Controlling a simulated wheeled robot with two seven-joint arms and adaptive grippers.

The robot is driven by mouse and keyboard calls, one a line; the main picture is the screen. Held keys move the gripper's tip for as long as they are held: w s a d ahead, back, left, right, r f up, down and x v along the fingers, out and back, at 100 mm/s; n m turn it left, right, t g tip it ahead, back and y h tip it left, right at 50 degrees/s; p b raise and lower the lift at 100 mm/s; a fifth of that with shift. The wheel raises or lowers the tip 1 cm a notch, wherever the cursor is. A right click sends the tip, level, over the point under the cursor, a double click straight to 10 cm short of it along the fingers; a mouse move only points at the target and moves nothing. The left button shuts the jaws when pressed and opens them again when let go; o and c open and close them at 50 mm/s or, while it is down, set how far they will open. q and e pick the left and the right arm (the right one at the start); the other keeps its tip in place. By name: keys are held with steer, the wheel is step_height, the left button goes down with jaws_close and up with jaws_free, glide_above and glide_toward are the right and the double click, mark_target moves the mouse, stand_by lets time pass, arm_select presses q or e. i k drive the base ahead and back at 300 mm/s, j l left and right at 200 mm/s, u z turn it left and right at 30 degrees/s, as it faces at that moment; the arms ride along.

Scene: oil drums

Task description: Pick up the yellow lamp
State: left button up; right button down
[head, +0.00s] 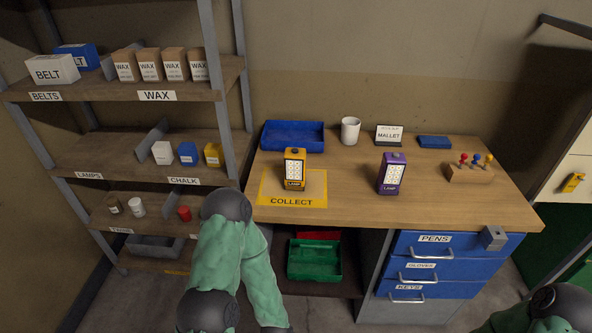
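The yellow lamp (294,185) stands upright on the yellow mat marked COLLECT (320,201), at the left of the wooden desktop. Its white lit panel faces me. A similar purple lamp (391,186) stands to its right on the bare desktop. My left arm, in a green sleeve, bends in front of the shelf and the desk's left front corner, then runs down out of the picture; its gripper is not in view. Only a part of my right arm shows at the bottom right, and its gripper is not in view either.
A blue tray (293,136), a white mug (350,131), a MALLET sign (389,136) and a peg block (469,173) stand along the desk's back and right. Labelled shelves (140,153) rise at left. Blue drawers (457,244) are below; bare desktop lies between the lamps.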

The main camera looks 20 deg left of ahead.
mark_target(295, 165)
steer(key=i+l, duration=0.15)
steer(key=i, duration=0.25)
steer(key=i+u, duration=0.15)
steer(key=u, duration=0.25)
steer(key=i+l+u, duration=0.1)
steer(key=u, duration=0.25)
steer(key=i+l+u, duration=0.1)
steer(key=u, duration=0.3)
